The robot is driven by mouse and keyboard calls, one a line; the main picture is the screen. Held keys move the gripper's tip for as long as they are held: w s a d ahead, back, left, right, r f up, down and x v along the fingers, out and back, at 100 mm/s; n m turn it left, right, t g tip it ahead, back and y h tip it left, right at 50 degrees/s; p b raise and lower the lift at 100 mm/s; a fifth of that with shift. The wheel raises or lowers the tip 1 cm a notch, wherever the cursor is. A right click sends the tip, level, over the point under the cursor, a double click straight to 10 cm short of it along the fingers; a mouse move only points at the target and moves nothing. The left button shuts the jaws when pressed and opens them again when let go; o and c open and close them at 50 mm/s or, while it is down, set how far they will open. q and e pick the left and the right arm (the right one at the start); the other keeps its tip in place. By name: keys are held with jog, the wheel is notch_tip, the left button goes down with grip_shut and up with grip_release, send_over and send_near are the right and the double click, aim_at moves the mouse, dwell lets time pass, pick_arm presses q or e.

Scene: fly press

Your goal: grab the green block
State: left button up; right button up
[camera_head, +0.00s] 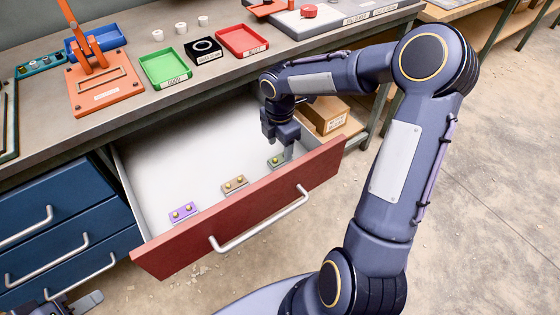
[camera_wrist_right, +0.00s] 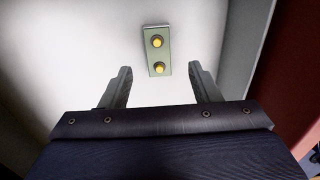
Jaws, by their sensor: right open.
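The green block (camera_head: 276,161) lies in the open drawer near its right front corner, with two yellow knobs on top. My right gripper (camera_head: 283,157) reaches down into the drawer at the block and partly hides it. In the right wrist view, the block (camera_wrist_right: 150,52) lies on the white drawer floor. The fingers of my right gripper (camera_wrist_right: 160,70) are open, and the block shows in the gap, mostly beyond the fingertips. Contact is not visible. My left gripper (camera_head: 88,301) is partly in view at the bottom left, away from the drawer; its opening is unclear.
A tan block (camera_head: 235,184) and a purple block (camera_head: 183,212) lie along the drawer's front. The red drawer front (camera_head: 240,212) has a metal handle. A cardboard box (camera_head: 325,115) sits behind the right side. The drawer's rear floor is clear. Trays and a press stand on the bench.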

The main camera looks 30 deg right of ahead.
aim_at(280, 158)
notch_tip(280, 158, down, 5)
jog(key=shift+w+d+f+b, duration=0.1)
jog(key=shift+b, duration=0.4)
jog(key=c, duration=1.1)
